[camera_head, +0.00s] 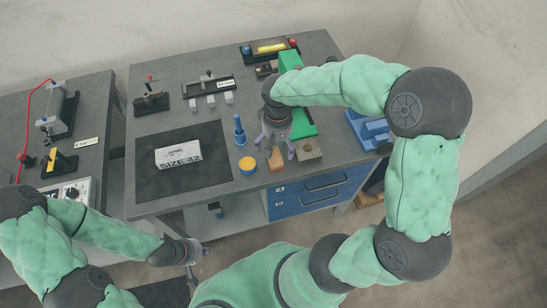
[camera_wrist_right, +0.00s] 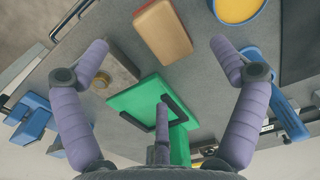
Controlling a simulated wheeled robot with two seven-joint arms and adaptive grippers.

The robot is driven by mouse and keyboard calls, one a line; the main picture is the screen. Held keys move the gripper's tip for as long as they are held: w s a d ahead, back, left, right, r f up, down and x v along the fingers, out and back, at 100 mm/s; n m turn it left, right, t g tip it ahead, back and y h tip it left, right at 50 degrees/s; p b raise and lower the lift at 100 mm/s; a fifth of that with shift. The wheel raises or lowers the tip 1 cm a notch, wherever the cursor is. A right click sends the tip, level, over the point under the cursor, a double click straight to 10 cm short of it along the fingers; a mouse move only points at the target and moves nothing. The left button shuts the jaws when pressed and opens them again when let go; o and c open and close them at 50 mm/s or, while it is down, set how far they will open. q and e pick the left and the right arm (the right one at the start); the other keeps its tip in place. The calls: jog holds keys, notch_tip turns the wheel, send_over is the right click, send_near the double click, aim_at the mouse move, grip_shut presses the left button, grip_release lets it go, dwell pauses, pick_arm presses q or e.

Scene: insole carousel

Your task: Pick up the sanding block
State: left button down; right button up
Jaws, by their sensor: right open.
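The sanding block is most likely the tan block with a reddish edge (camera_head: 275,160), lying near the front edge of the middle table. It also shows at the top of the right wrist view (camera_wrist_right: 163,32). My right gripper (camera_head: 274,147) hangs just above and behind it, fingers pointing down. In the wrist view its purple fingers (camera_wrist_right: 160,50) are spread and empty, with the block beyond their tips. The fingers partly cover the block in the head view. My left gripper (camera_head: 192,264) is low in front of the table, away from the block; its finger opening is unclear.
A SIZE 42 box (camera_head: 178,153) sits on a dark mat (camera_head: 215,178).

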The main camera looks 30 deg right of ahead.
aim_at(277, 156)
jog(key=shift+w+f, duration=0.15)
jog(key=shift+f, duration=0.7)
jog(key=shift+s+d+f+b, duration=0.1)
jog(key=shift+f+b, duration=0.5)
jog(key=shift+f, duration=0.75)
jog(key=shift+s+d+f+b, duration=0.1)
jog(key=shift+f+b, duration=0.45)
jog(key=shift+f, duration=0.8)
jog(key=shift+r, duration=0.1)
jog(key=shift+a, duration=0.1)
jog(key=c, duration=1.3)
